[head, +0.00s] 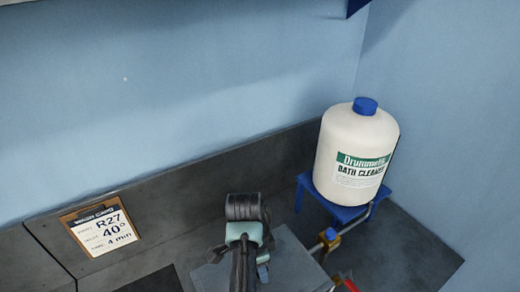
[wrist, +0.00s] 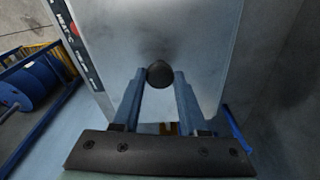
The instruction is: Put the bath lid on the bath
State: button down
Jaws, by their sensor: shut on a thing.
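My gripper (wrist: 160,82) is shut on the round black knob (wrist: 160,73) of the bath lid, with one finger on each side of it. The bath lid (wrist: 195,40) is a flat grey plate that spreads out beyond the fingers in the wrist view. In the head view, part of a grey plate (head: 297,262) shows beside my wrist, which hides the knob and fingertips. The bath cannot be made out clearly; the lid and my arm cover that area. I cannot tell whether the lid touches anything below.
A white bath cleaner drum (head: 350,150) stands on a blue stand (head: 308,188) at the right, with a brass tap (head: 330,237) close to the plate. A clipboard card (head: 101,231) leans at the left.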

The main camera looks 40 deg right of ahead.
jog(key=shift+f+b, duration=0.35)
jog(key=shift+f, duration=0.2)
dwell(0.4)
grip_release()
dwell(0.3)
jog(key=shift+r, duration=0.1)
notch_tip(320, 180, up, 7)
jog(key=p, duration=0.6)
jog(key=shift+p, duration=0.3)
dwell(0.4)
